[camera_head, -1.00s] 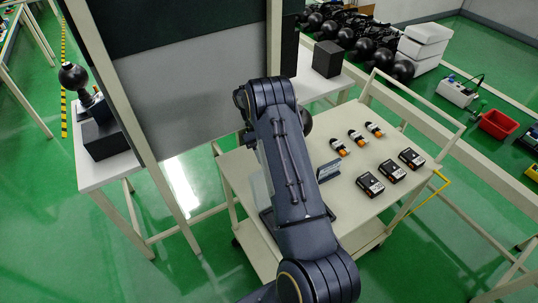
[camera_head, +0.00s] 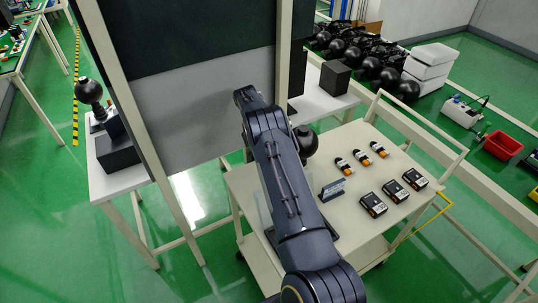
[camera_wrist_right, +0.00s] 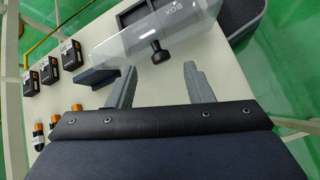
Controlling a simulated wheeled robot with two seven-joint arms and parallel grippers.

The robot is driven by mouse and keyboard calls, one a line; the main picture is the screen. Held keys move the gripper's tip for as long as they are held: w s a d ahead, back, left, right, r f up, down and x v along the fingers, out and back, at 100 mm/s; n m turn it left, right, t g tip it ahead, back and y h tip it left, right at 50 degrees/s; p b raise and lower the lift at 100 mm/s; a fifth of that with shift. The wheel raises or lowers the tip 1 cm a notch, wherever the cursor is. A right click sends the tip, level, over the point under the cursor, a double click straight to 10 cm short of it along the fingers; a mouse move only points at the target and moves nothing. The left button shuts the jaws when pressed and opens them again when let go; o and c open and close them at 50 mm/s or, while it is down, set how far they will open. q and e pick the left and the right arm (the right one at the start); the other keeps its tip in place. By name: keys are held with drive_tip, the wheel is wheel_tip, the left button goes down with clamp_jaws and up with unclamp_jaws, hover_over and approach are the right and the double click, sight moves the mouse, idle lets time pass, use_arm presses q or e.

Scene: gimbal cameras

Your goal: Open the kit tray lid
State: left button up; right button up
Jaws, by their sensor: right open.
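The kit tray is a dark tray (camera_wrist_right: 131,14) at the top of the right wrist view. A clear lid (camera_wrist_right: 112,48) with a black knob (camera_wrist_right: 158,51) shows in front of it. I cannot tell how far the lid is raised. My right gripper (camera_wrist_right: 160,72) is open, with its two grey fingers apart on either side below the knob. Nothing shows between the fingers. In the head view my right arm covers most of the tray and lid, and the right gripper is hidden there. My left gripper is in neither view.
The cream cart top (camera_head: 368,165) holds a small dark sign (camera_head: 333,190), black boxes (camera_head: 393,192) and orange-tipped items (camera_head: 361,157). A black ball (camera_head: 306,141) shows beside my arm. A grey panel frame (camera_head: 205,100) stands to the left.

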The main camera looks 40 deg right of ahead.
drive_tip(key=shift+c, duration=1.2)
drive_tip(key=shift+d+f+t+b, duration=0.1)
drive_tip(key=shift+d+t+b, duration=0.2)
drive_tip(key=shift+b, duration=0.1)
drive_tip(key=shift+c, duration=1.4)
drive_tip(key=t+b, duration=0.1)
drive_tip(key=d+n+t+b, duration=0.1)
drive_tip(key=b, duration=0.1)
drive_tip(key=t+b, duration=0.1)
drive_tip(key=t, duration=0.1)
drive_tip(key=shift+s+d+r+n+b, duration=0.25)
drive_tip(key=shift+d+r+n+b, duration=0.05)
drive_tip(key=shift+d+n+b, duration=0.1)
clamp_jaws()
wheel_tip(320, 180, up, 4)
drive_tip(key=a+f+n+t+h+b, duration=0.1)
drive_tip(key=a+n+t+h+b, duration=0.15)
drive_tip(key=t+b, duration=0.2)
wheel_tip(320, 180, down, 9)
drive_tip(key=t+p, duration=0.1)
drive_tip(key=s, duration=0.1)
drive_tip(key=s+r+p, duration=0.1)
drive_tip(key=s+n, duration=0.1)
drive_tip(key=shift+a+r, duration=0.2)
drive_tip(key=shift+a, duration=0.2)
